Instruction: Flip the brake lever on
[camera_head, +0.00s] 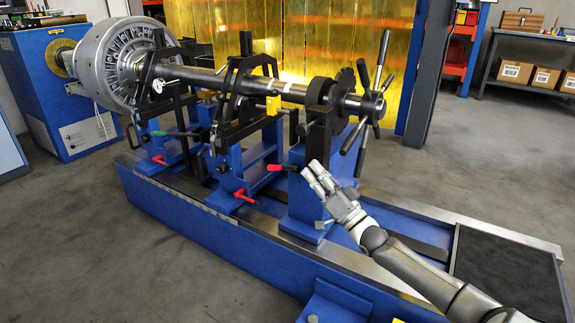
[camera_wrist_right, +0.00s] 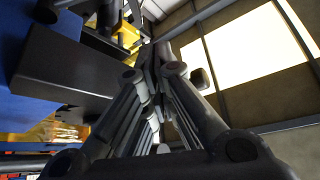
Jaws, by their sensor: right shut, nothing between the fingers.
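My right gripper (camera_head: 314,171) reaches in from the lower right, in front of the blue pedestal (camera_head: 304,208) under the rotor shaft's end support. Its fingers are together and empty; they also fill the middle of the right wrist view (camera_wrist_right: 150,85). A dark lever with a red handle (camera_head: 281,167) points toward the pedestal, just left of the fingertips, with a small gap in the picture. Other levers have a red handle (camera_head: 245,197), a red handle (camera_head: 160,160) and a green handle (camera_head: 160,133). I cannot tell which one is the brake lever. My left gripper is out of view.
The rotor (camera_head: 120,62) and its shaft (camera_head: 205,77) lie across black stands on the blue machine bed (camera_head: 200,215). A spoked handwheel (camera_head: 366,104) stands above and right of my gripper. A dark mat (camera_head: 510,270) covers the right end. The floor at right is clear.

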